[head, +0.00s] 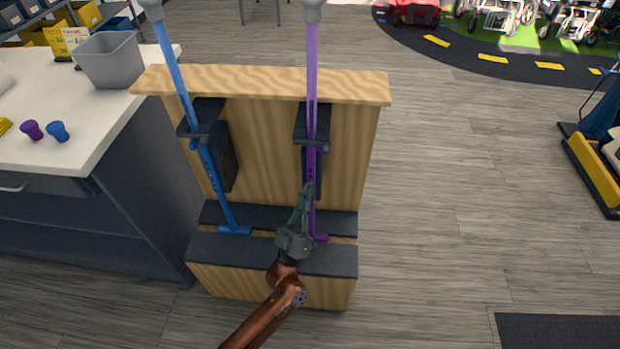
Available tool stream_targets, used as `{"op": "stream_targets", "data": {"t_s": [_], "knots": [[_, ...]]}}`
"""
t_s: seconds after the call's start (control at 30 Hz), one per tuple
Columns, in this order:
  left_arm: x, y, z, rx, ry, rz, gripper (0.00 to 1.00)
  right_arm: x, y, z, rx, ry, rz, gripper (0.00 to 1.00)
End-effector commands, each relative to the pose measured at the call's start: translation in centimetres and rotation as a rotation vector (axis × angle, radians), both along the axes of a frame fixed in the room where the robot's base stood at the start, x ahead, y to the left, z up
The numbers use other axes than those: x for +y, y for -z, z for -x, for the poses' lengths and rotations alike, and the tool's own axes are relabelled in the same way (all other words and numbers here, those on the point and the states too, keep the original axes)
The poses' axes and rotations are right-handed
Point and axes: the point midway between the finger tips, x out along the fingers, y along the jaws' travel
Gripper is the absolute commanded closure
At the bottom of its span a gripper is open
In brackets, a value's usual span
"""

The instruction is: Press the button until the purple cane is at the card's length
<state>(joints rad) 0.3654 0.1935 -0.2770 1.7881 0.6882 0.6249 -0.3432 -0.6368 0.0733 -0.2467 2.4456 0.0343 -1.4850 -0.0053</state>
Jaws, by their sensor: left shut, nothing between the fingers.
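The purple cane (312,62) stands upright at the right side of a wooden stand (348,150), held in a dark bracket. A row of holes shows on its shaft, and its purple end rests on the stand's dark step. My left gripper (306,192) is shut and empty, its fingertips at the cane's lower shaft, below the bracket. I cannot tell whether they touch it. The button is too small or hidden to make out. Yellow cards (62,42) stand on the counter at the upper left; their print is too small to read. My right gripper is out of view.
A blue cane (176,72) leans in the stand's left bracket. The white counter (95,125) holds a grey bin (109,62), a purple cup (32,131) and a blue cup (58,132).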

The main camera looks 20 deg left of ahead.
Motion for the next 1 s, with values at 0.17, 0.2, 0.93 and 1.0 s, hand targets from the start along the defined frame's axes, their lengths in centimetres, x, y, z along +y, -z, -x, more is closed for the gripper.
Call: {"op": "stream_targets", "data": {"t_s": [0.17, 0.2, 0.93, 1.0], "knots": [[-0.5, -0.3, 1.7, -0.002, 0.000, 0.001, 1.00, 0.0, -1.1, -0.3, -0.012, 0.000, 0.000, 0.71], [-0.6, -0.4, 2.1, -0.002, 0.000, 0.001, 1.00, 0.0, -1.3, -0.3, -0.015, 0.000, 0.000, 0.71], [-1.3, -0.1, 4.5, -0.001, 0.000, 0.000, 1.00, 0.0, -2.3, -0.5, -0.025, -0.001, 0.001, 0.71], [-1.3, -0.1, 4.5, -0.001, 0.000, 0.000, 1.00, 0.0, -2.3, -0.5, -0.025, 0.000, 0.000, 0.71]]}}
